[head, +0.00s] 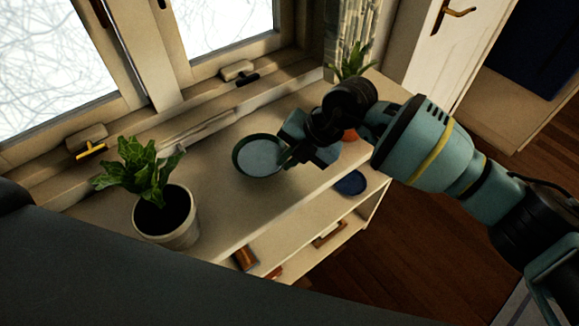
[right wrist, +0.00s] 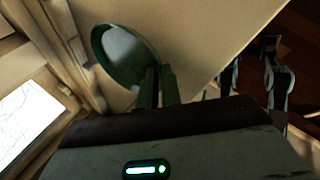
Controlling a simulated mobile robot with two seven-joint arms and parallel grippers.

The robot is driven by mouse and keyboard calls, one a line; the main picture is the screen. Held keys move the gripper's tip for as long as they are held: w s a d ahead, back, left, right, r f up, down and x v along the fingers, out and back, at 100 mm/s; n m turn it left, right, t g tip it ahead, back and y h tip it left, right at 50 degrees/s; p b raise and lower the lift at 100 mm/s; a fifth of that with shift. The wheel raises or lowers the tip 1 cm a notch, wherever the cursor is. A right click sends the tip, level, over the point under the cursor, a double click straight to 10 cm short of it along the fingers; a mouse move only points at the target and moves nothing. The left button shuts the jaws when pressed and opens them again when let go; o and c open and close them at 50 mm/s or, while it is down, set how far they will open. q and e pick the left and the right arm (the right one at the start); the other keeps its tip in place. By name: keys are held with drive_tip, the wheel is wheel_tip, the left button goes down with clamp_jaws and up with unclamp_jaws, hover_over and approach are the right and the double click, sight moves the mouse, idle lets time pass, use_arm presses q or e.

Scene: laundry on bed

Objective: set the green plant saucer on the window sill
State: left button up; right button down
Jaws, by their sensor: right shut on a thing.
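The green plant saucer (head: 258,155) is a round, shallow dish with a dark green rim and a paler inside. My right gripper (head: 290,155) is shut on its right edge, over the pale window sill (head: 228,205). In the right wrist view the saucer (right wrist: 125,54) is at the tips of the two fingers (right wrist: 157,88), with the pale board behind it. I cannot tell whether its underside touches the sill. My left gripper is not in view.
A potted leafy plant (head: 165,220) stands on the sill at the left. Another plant (head: 352,62) and an orange thing (head: 350,135) are near my right arm. A blue dish (head: 351,183) lies on the shelf below. The sill between the potted plant and saucer is clear.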

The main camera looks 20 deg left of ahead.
drive_tip(key=shift+f, duration=1.65)
drive_tip(key=shift+f, duration=0.15)
drive_tip(key=c, duration=1.9)
unclamp_jaws()
drive_tip(key=shift+s, duration=0.1)
drive_tip(key=p+v, duration=0.1)
drive_tip(key=v, duration=1.1)
